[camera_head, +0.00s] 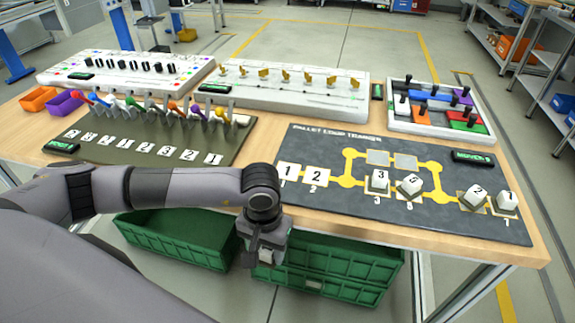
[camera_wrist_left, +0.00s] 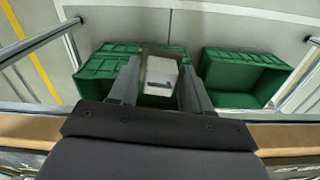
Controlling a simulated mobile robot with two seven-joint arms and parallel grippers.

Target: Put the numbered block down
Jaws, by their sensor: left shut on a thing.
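My left gripper (camera_head: 268,252) hangs just in front of the table's front edge, over the green crates. It is shut on a white block (camera_wrist_left: 161,76), seen between the fingers in the left wrist view; a dark mark shows on it, but I cannot read the number. On the dark loop board (camera_head: 330,205) stand white numbered blocks: a 3 block (camera_head: 380,179), a 5 block (camera_head: 408,185), a 2 block (camera_head: 474,197) and a 1 block (camera_head: 507,201). Flat white squares 1 (camera_head: 289,172) and 2 (camera_head: 316,176) lie at its left. My right gripper is out of view.
A left green crate (camera_head: 175,238) and a right green crate (camera_head: 335,278) stand below the table edge. The olive mat (camera_head: 105,145) with number cards and coloured tools lies left of the board. White panels (camera_head: 290,95) and a coloured puzzle tray (camera_head: 440,125) stand behind.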

